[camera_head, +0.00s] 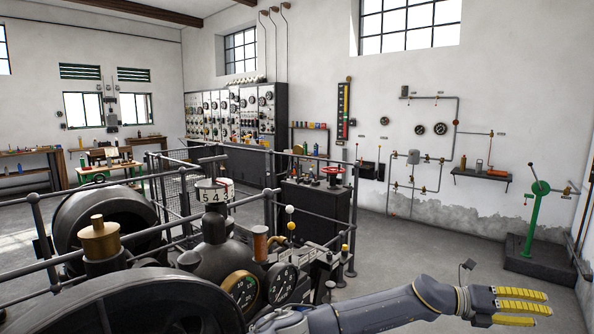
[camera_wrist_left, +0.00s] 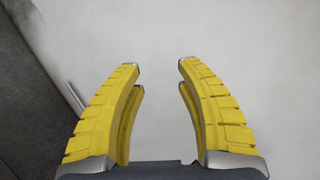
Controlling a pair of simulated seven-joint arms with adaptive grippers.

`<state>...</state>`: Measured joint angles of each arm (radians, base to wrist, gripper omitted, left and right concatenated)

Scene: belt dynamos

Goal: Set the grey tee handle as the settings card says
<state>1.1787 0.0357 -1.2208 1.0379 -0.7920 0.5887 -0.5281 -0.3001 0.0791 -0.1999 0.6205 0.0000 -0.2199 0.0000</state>
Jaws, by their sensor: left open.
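A grey tee-shaped handle (camera_head: 211,160) stands upright above a white numbered drum (camera_head: 214,191) showing 5, 4 and 3, on top of the dark machine in the head view. I cannot make out a readable settings card. My left gripper (camera_head: 546,302), with yellow ribbed fingers, is far to the right of the handle, low at the right edge. My right gripper is not in view.
Two round gauges, one brass-rimmed (camera_head: 241,289) and one dark (camera_head: 283,284), sit below the drum. Grey railings (camera_head: 172,160) run around the machine. A red handwheel (camera_head: 332,171) stands behind, and a green lever stand (camera_head: 537,213) at right.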

